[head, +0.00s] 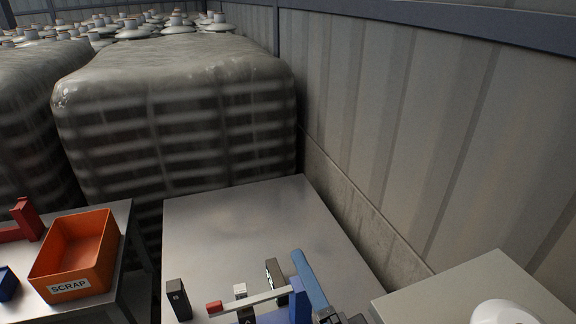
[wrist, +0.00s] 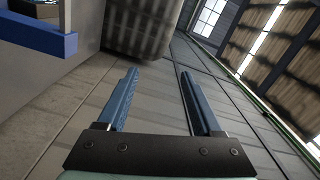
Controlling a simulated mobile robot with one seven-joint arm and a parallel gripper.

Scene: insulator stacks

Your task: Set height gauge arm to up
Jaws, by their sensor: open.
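What looks like the height gauge stands near the bottom edge of the head view. Its blue upright (head: 299,302) carries a pale, nearly level arm (head: 255,299) with a red tip (head: 214,307) at the left end. The bottom of the gauge is cut off by the frame. My gripper (wrist: 158,70) shows in the wrist view with two blue fingers spread apart and nothing between them. In the head view, a lighter blue bar close behind the upright may be one of my fingers; I cannot tell whether it touches the gauge.
The gauge is on a metal table (head: 235,225), its far part clear. Small dark blocks (head: 177,300) stand near the arm. An orange SCRAP bin (head: 78,252) is on the left bench. A wrapped stack (head: 180,120) and a wall (head: 390,130) bound the area. The wrist view shows floor (wrist: 155,105).

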